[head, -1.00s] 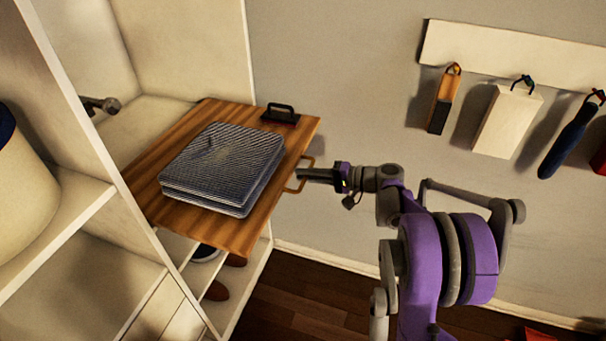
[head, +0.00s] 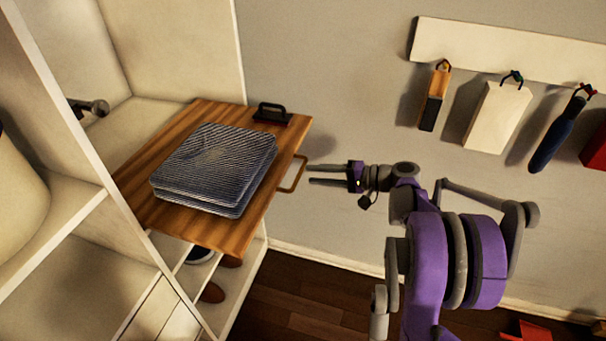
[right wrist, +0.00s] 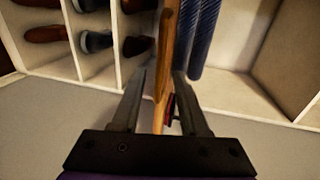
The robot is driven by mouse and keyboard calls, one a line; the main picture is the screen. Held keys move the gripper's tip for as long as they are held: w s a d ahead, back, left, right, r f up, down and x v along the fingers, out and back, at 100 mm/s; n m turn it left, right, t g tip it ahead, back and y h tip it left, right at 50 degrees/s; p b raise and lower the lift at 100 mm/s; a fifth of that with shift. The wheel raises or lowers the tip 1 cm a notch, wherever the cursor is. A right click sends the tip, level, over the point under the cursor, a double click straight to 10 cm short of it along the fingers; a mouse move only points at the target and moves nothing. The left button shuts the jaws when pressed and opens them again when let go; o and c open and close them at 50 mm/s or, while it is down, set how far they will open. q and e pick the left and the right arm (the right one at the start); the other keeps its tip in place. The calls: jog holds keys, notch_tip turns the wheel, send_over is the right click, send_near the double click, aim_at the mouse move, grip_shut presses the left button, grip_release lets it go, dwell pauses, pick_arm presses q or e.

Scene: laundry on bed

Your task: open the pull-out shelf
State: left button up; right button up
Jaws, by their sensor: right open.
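The wooden pull-out shelf (head: 222,236) sticks out from the white cabinet, with a folded dark striped cloth (head: 215,165) lying on it. A loop handle (head: 290,180) is on its right edge. My right gripper (head: 309,174) is open just right of the handle, its fingertips close to it but not closed on it. In the right wrist view the gripper (right wrist: 155,80) has its two fingers apart, with the shelf's edge (right wrist: 169,40) showing between and beyond them. Whether the fingers touch the handle cannot be told. My left gripper is not in view.
A small dark item with a handle (head: 272,114) lies at the shelf's back corner. Shoes (right wrist: 92,41) stand in compartments below. A wall rack (head: 510,50) with hanging items is at the upper right. The floor (head: 300,300) below the shelf is mostly clear.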

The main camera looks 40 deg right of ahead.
jog(key=v, duration=0.5)
jog(key=shift+s+d, duration=0.15)
jog(key=shift+s, duration=0.05)
jog(key=s+a+f+n+g+h+p, duration=0.25)
jog(key=a+g, duration=0.35)
jog(key=a, duration=1.2)
jog(key=s+a+f+n+h+p, duration=0.1)
jog(key=s+a+n+h+p, duration=0.1)
jog(key=s, duration=0.5)
jog(key=s+a+f+n+h+p, duration=0.1)
jog(key=s+a+n+h+p, duration=0.1)
jog(key=s+a+n+h, duration=0.3)
jog(key=s+n, duration=0.1)
jog(key=s, duration=0.2)
jog(key=shift+g, duration=0.4)
